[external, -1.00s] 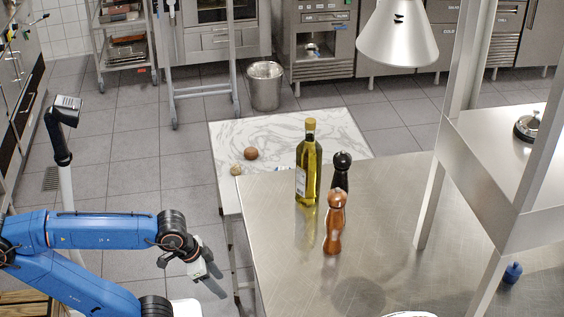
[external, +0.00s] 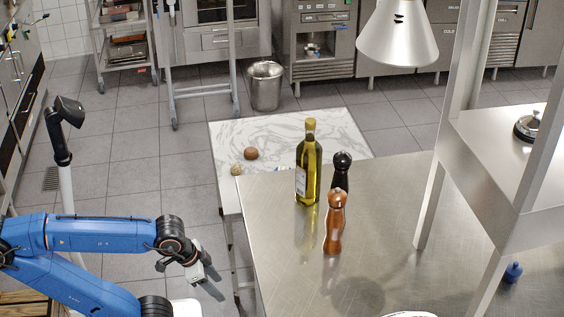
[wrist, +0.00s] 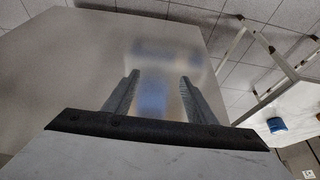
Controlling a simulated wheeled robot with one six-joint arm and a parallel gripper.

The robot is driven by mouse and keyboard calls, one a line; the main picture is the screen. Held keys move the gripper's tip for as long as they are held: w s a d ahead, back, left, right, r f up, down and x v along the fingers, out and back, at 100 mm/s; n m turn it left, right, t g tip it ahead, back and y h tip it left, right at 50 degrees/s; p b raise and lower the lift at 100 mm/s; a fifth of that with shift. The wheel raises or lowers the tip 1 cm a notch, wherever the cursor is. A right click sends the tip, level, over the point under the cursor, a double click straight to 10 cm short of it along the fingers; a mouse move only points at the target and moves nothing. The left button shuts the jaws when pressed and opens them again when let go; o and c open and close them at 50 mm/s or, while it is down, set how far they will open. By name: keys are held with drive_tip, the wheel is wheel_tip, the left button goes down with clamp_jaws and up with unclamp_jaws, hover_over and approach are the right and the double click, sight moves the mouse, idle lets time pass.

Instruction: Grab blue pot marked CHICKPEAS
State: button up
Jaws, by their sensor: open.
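My gripper (external: 213,282) hangs at the end of the blue arm, left of the steel counter, below the counter top's left edge in the picture. In the wrist view its two fingers (wrist: 159,78) are spread apart with nothing between them. A small blue object (external: 513,272) stands at the far right of the external view, by the shelf post, far from my gripper. The wrist view shows a blue object (wrist: 277,125) on a pale surface at the right. I cannot tell whether these are the same object. No CHICKPEAS marking is readable on either.
The steel counter (external: 290,270) holds an oil bottle (external: 308,170), a black mill (external: 341,172) and a brown mill (external: 335,222). A marble-topped table (external: 270,130) stands behind it with small round items. A lamp (external: 398,35) hangs above.

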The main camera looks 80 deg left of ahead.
idle(0.3)
drive_tip(key=o, duration=0.7)
